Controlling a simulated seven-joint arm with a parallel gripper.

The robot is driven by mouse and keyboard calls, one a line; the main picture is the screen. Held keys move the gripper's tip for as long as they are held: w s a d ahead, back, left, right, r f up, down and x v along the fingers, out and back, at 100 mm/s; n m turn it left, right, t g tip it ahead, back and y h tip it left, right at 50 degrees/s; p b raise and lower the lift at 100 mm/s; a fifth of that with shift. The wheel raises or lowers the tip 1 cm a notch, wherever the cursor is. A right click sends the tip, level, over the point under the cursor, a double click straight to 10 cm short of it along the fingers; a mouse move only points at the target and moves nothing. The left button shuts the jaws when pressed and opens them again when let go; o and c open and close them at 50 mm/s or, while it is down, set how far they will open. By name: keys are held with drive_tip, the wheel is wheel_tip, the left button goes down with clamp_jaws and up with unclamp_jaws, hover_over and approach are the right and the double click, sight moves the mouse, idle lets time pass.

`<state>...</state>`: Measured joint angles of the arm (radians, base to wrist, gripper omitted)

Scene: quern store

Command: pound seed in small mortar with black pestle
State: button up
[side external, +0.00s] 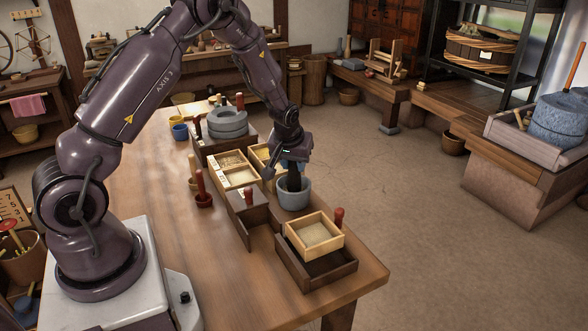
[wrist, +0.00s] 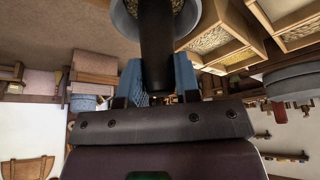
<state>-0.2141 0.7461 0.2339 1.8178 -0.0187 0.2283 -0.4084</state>
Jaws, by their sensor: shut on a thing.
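The small mortar (side external: 293,196) is a grey-blue bowl standing near the right edge of the wooden table. My gripper (side external: 293,167) is over it, pointing down. In the wrist view, the blue fingers (wrist: 157,78) are shut on the black pestle (wrist: 157,42). The pestle's lower part reaches into the mortar, which also shows at the top of that view (wrist: 124,20). Pale seed (wrist: 186,8) is visible inside beside the pestle. The pestle's tip is hidden, so I cannot tell whether it touches the seed.
Wooden boxes of grain (side external: 238,178) stand left of the mortar. A light wooden box (side external: 314,234) sits in a dark tray in front of it. A stone quern (side external: 227,124) is behind.

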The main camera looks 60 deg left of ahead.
drive_tip(key=shift+r, duration=1.2)
drive_tip(key=shift+f, duration=0.1)
drive_tip(key=shift+f, duration=2.05)
drive_tip(key=shift+f, duration=0.3)
drive_tip(key=shift+r, duration=2.45)
drive_tip(key=shift+r, duration=2.5)
